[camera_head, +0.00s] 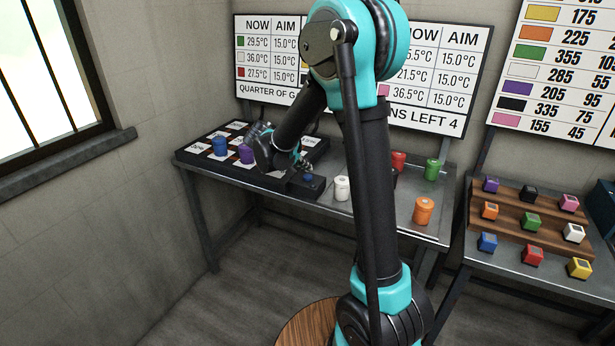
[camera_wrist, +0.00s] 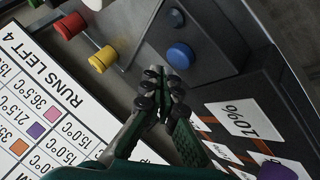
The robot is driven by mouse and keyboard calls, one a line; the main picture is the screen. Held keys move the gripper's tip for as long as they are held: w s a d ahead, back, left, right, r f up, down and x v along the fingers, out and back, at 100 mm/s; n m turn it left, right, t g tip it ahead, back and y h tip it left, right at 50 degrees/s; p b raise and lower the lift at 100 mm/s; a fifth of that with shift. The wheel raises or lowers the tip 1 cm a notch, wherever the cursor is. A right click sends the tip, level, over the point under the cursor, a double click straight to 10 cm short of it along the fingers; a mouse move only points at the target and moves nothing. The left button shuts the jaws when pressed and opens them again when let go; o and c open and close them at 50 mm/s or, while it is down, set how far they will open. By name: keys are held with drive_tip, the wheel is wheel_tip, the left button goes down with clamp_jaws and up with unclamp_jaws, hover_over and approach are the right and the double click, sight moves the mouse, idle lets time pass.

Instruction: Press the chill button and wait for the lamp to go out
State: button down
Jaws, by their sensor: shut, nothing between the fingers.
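A dark control box (camera_head: 300,190) sits on the table's front edge, with a round blue button (camera_head: 309,180) on top. In the wrist view the blue button (camera_wrist: 181,55) lies just beyond my gripper's fingertips (camera_wrist: 165,98), with a visible gap in the picture. My gripper is shut and empty, and appears above the box; contact is not visible. In the head view my gripper (camera_head: 298,160) is partly hidden by my arm.
Left of the box is a dark board with white pads (camera_head: 200,147), holding blue (camera_head: 220,146) and purple (camera_head: 246,154) canisters. White (camera_head: 342,188), orange (camera_head: 423,210), red (camera_head: 398,160) and green (camera_head: 432,169) canisters stand to the right. A yellow one (camera_wrist: 103,59) shows in the wrist view.

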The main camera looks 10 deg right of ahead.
sight(306, 176)
drive_tip(key=shift+f, duration=0.1)
drive_tip(key=shift+f, duration=0.3)
drive_tip(key=shift+f, duration=0.5)
idle(0.8)
drive_tip(key=shift+r, duration=0.15)
idle(0.3)
drive_tip(key=shift+r, duration=0.75)
drive_tip(key=shift+r, duration=2.55)
